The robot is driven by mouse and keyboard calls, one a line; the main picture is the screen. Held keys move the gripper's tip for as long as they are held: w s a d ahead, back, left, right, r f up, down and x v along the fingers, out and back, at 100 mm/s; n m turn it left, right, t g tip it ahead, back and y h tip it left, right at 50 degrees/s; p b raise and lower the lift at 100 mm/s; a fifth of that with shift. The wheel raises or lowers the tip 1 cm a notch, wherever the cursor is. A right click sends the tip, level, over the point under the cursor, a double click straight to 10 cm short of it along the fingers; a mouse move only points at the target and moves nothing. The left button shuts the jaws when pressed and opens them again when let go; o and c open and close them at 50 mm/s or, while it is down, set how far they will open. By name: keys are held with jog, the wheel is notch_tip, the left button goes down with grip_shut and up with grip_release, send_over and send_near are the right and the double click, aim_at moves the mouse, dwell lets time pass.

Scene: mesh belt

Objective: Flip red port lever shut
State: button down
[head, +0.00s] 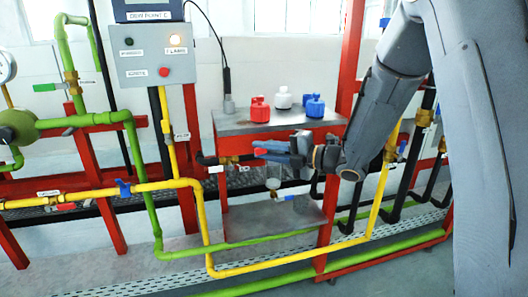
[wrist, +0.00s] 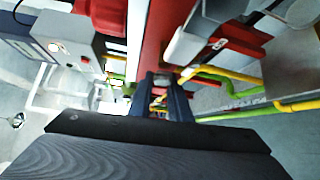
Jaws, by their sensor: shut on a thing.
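The red port lever (head: 261,151) shows as a small red piece at the tips of my gripper (head: 268,147) in the head view, beside a brass valve (head: 229,160) on the front of the red-framed stand. My gripper reaches in from the right and is shut on the lever. The fingers hide most of the lever, so its exact angle is hard to tell. In the wrist view my gripper (wrist: 164,79) points away from the camera, its fingers close together, and the lever cannot be made out clearly between them.
Red, white and blue containers stand on the grey-topped stand (head: 240,121) just above my gripper. Yellow pipes (head: 205,235) and green pipes run low in front. A grey control box (head: 155,55) is at upper left.

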jog(key=shift+m+y+b, duration=0.5)
jog(key=shift+b, duration=0.1)
jog(key=shift+r+t, duration=0.25)
jog(key=shift+t, duration=0.05)
jog(key=c, duration=1.6)
grip_release()
jog(key=shift+c, duration=0.2)
jog(key=shift+d, duration=0.1)
jog(key=v, duration=0.7)
jog(key=shift+s+d+b, duration=0.2)
jog(key=shift+d+b, duration=0.05)
jog(key=shift+b, duration=0.1)
jog(key=shift+f, duration=0.1)
